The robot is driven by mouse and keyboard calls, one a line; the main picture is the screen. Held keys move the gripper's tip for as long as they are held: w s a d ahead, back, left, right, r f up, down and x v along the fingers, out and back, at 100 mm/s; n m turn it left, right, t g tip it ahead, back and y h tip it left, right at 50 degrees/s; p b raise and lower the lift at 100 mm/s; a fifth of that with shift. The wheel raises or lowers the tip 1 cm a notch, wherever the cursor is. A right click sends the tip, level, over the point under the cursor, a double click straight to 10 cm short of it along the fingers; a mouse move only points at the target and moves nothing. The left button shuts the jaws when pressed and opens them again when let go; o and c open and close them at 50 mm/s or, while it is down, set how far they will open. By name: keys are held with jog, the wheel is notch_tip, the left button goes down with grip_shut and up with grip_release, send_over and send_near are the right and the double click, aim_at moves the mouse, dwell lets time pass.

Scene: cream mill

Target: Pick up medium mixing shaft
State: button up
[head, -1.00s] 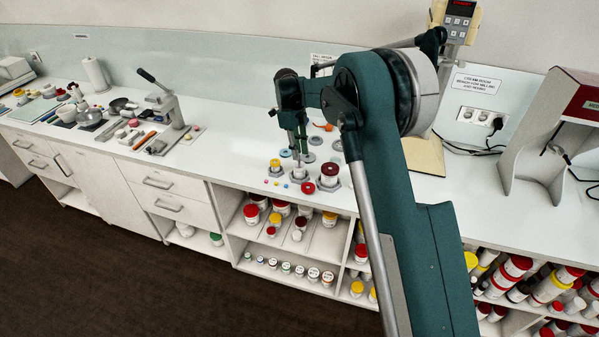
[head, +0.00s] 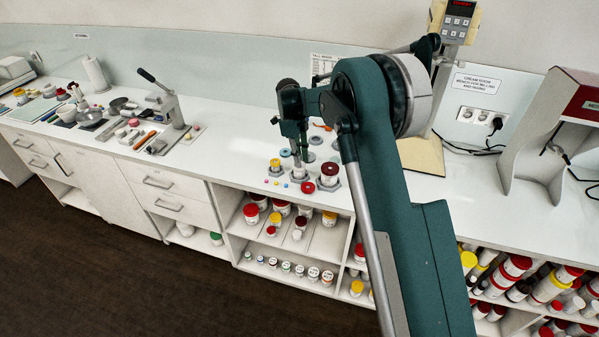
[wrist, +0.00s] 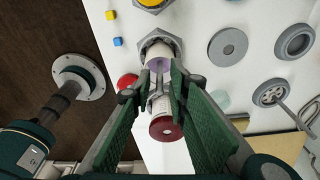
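My gripper (wrist: 162,78) is over the row of jars, its two green fingers apart at the tips. In the head view my gripper (head: 304,152) hangs just above the middle white jar (head: 302,173). In the wrist view this jar (wrist: 158,62), with a lilac top or content, sits in a hexagonal holder just beyond the fingertips. A thin grey metal piece shows near the tips. I cannot tell whether it is the medium mixing shaft, and I see no clear contact. A jar with a dark red lid (wrist: 166,129) shows between the fingers, lower in the picture.
A yellow-lidded jar (head: 275,164) stands left of the middle jar, and a red lid (head: 308,188) lies in front. Small coloured cubes (wrist: 114,28) lie near the front edge. Grey discs (wrist: 228,47) lie towards the wall. A tall device stands behind my arm.

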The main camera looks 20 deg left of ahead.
grip_shut()
jog(key=shift+r, duration=0.1)
jog(key=shift+r+b, duration=0.3)
jog(key=shift+r, duration=4.65)
jog(key=shift+f, duration=0.35)
jog(key=shift+f+b, duration=0.55)
jog(key=shift+f, duration=0.15)
